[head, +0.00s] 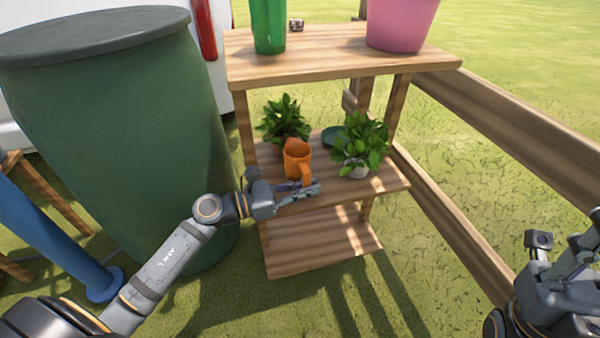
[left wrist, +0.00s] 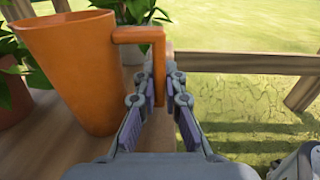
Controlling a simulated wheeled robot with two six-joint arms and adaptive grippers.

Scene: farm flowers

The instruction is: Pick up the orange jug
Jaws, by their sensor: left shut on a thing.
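The orange jug (head: 295,158) stands upright on the middle shelf of a wooden stand, between two potted plants. It fills the left part of the left wrist view (left wrist: 75,70), with its handle on the right side. My left gripper (head: 312,188) reaches in from the left at the shelf's front edge. In the left wrist view its fingers (left wrist: 159,85) are shut on the jug's handle, one on each side. My right gripper (head: 580,255) is at the right edge of the head view, away from the stand; its fingertips are not clear.
One leafy plant (head: 284,122) stands behind the jug and another (head: 360,143) to its right. A teal dish (head: 333,136) lies between them. The wooden top (head: 330,67) carries a green container (head: 268,25) and a pink pot (head: 400,22). A large green barrel (head: 125,140) stands left.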

